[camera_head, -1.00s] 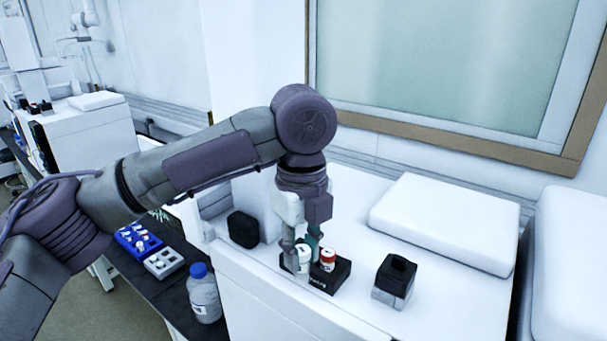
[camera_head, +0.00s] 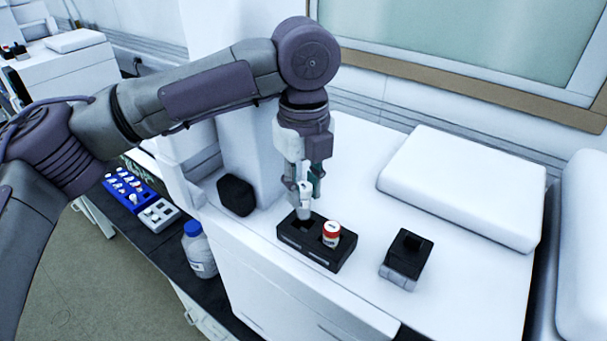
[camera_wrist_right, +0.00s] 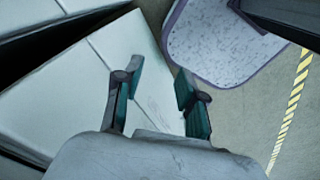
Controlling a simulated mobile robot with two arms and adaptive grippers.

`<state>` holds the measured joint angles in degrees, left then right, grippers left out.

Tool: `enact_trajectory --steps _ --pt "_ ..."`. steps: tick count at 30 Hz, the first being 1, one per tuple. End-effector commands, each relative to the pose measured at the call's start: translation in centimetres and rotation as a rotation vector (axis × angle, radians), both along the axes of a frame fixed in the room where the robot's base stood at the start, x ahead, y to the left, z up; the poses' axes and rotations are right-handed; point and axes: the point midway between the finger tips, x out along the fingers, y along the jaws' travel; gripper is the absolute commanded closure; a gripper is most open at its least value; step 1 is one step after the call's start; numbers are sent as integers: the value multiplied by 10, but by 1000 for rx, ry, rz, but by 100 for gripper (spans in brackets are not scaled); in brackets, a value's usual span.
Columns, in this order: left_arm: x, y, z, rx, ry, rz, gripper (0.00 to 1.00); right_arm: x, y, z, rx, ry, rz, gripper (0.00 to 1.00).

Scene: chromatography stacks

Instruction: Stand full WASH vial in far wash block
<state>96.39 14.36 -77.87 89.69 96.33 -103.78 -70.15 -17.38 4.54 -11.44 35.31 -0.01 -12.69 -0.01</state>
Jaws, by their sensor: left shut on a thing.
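In the head view my left gripper (camera_head: 304,184) points down and is shut on a small pale vial (camera_head: 304,211). The vial is upright and hangs over the left part of a black two-place block (camera_head: 318,257) on the white instrument top. A dark opening shows under it; I cannot tell whether the vial's bottom is inside. A vial with a red and white cap (camera_head: 331,234) stands in the block's right place. The vial's label is too small to read. In the right wrist view my right gripper (camera_wrist_right: 158,98) is open and empty, above the floor and a white cabinet.
A smaller black and grey block (camera_head: 405,262) stands to the right. A black rounded object (camera_head: 237,195) is at left, and a white slab (camera_head: 465,185) lies behind. Below are a blue rack (camera_head: 128,190), a grey rack (camera_head: 160,215) and a blue-capped bottle (camera_head: 199,252).

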Motion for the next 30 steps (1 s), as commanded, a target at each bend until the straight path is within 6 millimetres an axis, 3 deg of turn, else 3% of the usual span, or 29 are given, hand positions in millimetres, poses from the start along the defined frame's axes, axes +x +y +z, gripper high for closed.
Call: enact_trajectory --steps 5,18,30 --pt "0 0 -10 1 -1 1 100 20 2 2 5 -33 0 60" --pt "0 0 -11 -1 2 0 100 -1 1 0 2 0 0 60" --pt "1 1 -10 1 -1 0 100 3 1 0 2 -5 0 60"
